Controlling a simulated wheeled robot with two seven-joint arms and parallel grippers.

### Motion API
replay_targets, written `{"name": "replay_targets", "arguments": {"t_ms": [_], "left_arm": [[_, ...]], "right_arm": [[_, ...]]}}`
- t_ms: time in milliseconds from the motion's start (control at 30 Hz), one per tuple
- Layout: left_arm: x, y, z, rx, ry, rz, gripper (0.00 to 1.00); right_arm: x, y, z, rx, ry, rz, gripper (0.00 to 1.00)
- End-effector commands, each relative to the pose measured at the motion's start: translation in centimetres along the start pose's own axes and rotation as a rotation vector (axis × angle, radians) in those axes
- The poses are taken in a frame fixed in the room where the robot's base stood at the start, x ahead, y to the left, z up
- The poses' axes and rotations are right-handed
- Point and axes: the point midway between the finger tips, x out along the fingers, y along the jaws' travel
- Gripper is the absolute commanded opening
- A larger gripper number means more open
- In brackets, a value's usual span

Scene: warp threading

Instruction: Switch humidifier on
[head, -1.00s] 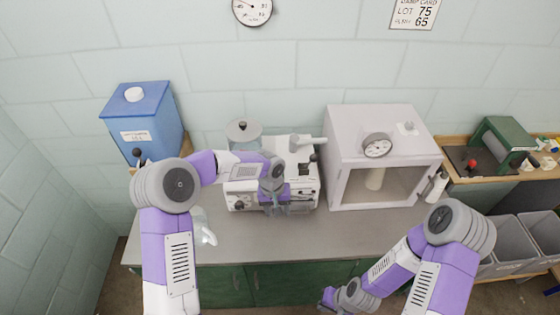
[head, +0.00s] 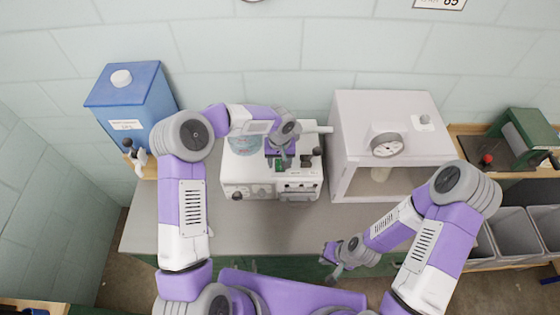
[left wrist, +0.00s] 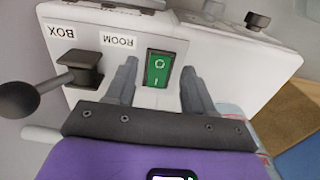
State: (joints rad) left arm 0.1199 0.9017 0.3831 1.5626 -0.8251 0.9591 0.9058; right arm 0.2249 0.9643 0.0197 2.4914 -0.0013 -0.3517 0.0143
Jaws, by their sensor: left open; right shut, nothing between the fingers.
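The humidifier (head: 243,179) is a white box with a clear tank behind it, standing mid-bench in the head view. Its top panel (left wrist: 118,55) fills much of the left wrist view. A green rocker switch (left wrist: 159,69) with O and I marks is set in that panel. My left gripper (head: 282,163) is over the top of the humidifier. In the left wrist view the left gripper (left wrist: 157,85) is open, with one finger on each side of the switch and nothing held. I cannot tell whether a fingertip touches the panel. My right gripper (head: 330,262) is shut and empty near the bench's front edge.
A dark lever with a round knob (left wrist: 18,100) stands beside the BOX and ROOM labels. A white chamber with a dial (head: 386,145) is right of the humidifier. A blue container (head: 130,100) is at left. Grey bins (head: 515,232) are at right. The front bench top is clear.

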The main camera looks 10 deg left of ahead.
Motion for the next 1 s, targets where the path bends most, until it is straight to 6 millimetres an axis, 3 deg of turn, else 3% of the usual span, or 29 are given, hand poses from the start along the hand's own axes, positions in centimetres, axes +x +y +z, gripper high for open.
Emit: {"name": "replay_targets", "arguments": {"t_ms": [133, 433, 767, 1000], "left_arm": [[1.15, -0.01, 0.0, -0.001, 0.0, 0.001, 0.53], [1.37, 0.0, -0.01, -0.001, 0.001, 0.001, 0.52], [1.34, 0.0, -0.01, -0.001, 0.001, 0.001, 0.01], [1.26, 0.01, -0.22, -0.003, -0.038, -0.002, 0.0]], "right_arm": [[-0.18, -0.07, -0.03, 0.0, 0.001, 0.0, 0.0], [-0.17, -0.07, -0.04, 0.0, 0.001, 0.0, 0.0], [-0.17, -0.07, -0.04, 0.0, 0.001, 0.0, 0.0], [-0.44, -0.18, -0.01, 0.0, 0.001, 0.0, 0.0]]}}
